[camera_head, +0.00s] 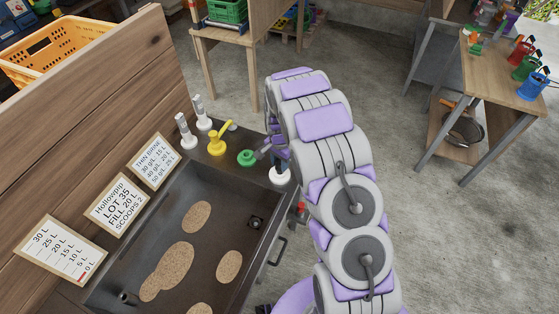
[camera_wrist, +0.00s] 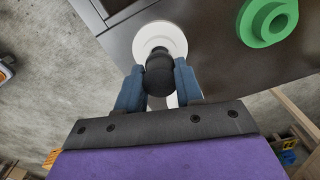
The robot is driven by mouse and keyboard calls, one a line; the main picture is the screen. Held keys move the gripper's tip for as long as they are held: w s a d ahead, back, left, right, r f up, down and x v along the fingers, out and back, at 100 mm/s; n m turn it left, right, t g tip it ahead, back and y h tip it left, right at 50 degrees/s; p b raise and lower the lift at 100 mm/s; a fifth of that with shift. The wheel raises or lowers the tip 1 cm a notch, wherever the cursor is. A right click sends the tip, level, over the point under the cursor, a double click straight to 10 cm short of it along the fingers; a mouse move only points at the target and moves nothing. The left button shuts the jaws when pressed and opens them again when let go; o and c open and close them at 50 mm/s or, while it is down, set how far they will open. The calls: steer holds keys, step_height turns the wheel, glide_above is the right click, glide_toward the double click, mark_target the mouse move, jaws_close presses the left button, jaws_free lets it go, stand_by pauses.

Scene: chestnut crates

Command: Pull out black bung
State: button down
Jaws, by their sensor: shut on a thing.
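The black bung (camera_wrist: 158,76), a dark rounded knob, is between the two blue fingers of my gripper (camera_wrist: 158,88) in the wrist view. My gripper is shut on it. Beyond the bung is a white round disc (camera_wrist: 160,36); the bung overlaps it, and I cannot tell whether the bung is still seated in it. In the head view my gripper (camera_head: 276,160) is over the white disc (camera_head: 279,176) at the right end of the dark basin's back ledge. The bung is hidden by my gripper there.
The dark basin (camera_head: 232,200) holds several tan patches. A wooden board (camera_head: 90,120) with written cards rises behind it. A table with coloured jugs (camera_head: 525,67) is far right.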

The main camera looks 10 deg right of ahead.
steer(key=shift+f, duration=0.6)
steer(key=shift+f, duration=0.6)
steer(key=c, duration=0.6)
jaws_free()
steer(key=shift+c, duration=0.2)
step_height(320, 180, up, 17)
steer(key=p, duration=0.2)
steer(key=shift+r, duration=0.2)
steer(key=s+r+n, duration=0.2)
steer(key=s+r, duration=0.3)
steer(key=s, duration=0.5)
steer(key=s+r+n+g, duration=0.1)
steer(key=s+r+n, duration=0.1)
steer(key=s+r, duration=0.5)
steer(key=s+r+n, duration=0.3)
steer(key=s, duration=0.9)
steer(key=s+n, duration=0.3)
steer(key=s, duration=1)
steer(key=shift+f+g+b, duration=0.2)
steer(key=shift+g+b, duration=0.2)
steer(key=shift+b, duration=0.05)
